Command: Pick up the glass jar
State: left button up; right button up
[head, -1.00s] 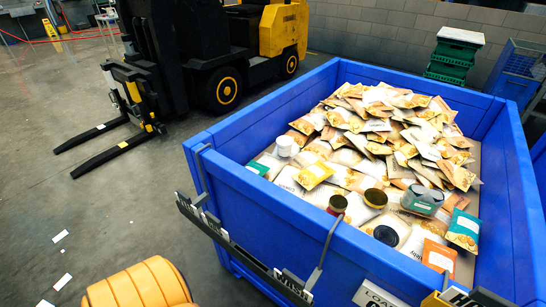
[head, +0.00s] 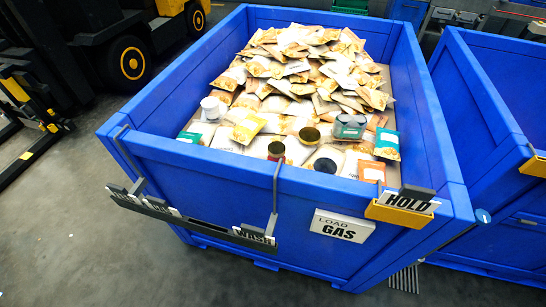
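Several round containers stand among the packets near the front of the blue bin (head: 225,177). They are a white tub (head: 210,108), a gold-lidded jar (head: 309,135), a red can (head: 276,150), and a round black-topped container (head: 325,165). A grey-green tin-like container (head: 350,127) stands to their right. The gold-lidded and black-topped ones look most like jars, but I cannot tell which is glass. Neither of my grippers is in view.
Tan and white packets (head: 300,65) are heaped at the back of the bin. A rail with a WASH sign (head: 253,235) hangs outside its front wall, and a HOLD sign (head: 407,201) sits on the front-right corner. A second blue bin (head: 480,110) stands to the right. A forklift (head: 125,60) stands left.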

aim_at(276, 150)
jog(key=i+j, duration=0.1)
jog(key=j, duration=1.25)
jog(key=i+z, duration=0.05)
jog(key=i, duration=0.05)
